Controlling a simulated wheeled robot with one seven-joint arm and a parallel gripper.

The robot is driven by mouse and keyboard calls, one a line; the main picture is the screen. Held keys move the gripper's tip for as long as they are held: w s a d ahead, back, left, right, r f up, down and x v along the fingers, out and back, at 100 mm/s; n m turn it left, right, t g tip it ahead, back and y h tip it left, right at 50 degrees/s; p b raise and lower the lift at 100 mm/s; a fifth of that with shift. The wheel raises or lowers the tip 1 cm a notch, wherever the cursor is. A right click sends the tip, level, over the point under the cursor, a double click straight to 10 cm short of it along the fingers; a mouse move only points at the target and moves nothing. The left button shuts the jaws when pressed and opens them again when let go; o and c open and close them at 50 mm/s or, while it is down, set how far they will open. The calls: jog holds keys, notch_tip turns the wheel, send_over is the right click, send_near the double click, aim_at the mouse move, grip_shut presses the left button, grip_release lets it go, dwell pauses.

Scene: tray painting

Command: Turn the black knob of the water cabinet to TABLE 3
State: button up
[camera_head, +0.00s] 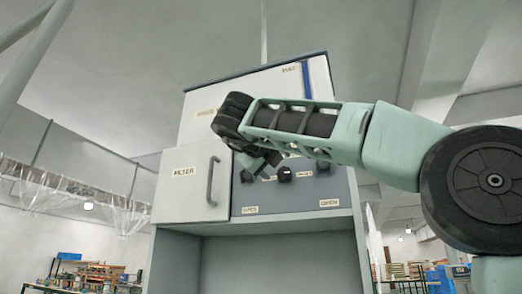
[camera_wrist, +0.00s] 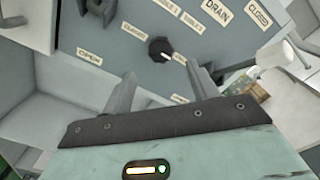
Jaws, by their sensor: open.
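The water cabinet (camera_head: 284,229) stands in front of me with a blue-grey control panel. A black knob (camera_head: 285,174) sits on this panel in the head view. In the wrist view the black knob (camera_wrist: 160,49) is just beyond and between my fingertips, with small labels around it, mostly too small to read. A pale mark shows on its lower edge; I cannot tell its setting. My gripper (camera_head: 259,168) is open beside the knob. In the wrist view its two fingers (camera_wrist: 163,80) are spread apart and hold nothing.
A door labelled FILTER (camera_head: 184,190) with a grey handle (camera_head: 212,180) is left of the panel. The wrist view shows DRAIN (camera_wrist: 216,11) and CLOSED (camera_wrist: 259,13) labels and a pale fitting (camera_wrist: 272,54) at right.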

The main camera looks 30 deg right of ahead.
jog(key=v, duration=1)
jog(key=shift+b, duration=0.35)
jog(key=shift+s, duration=0.1)
jog(key=shift+a, duration=0.1)
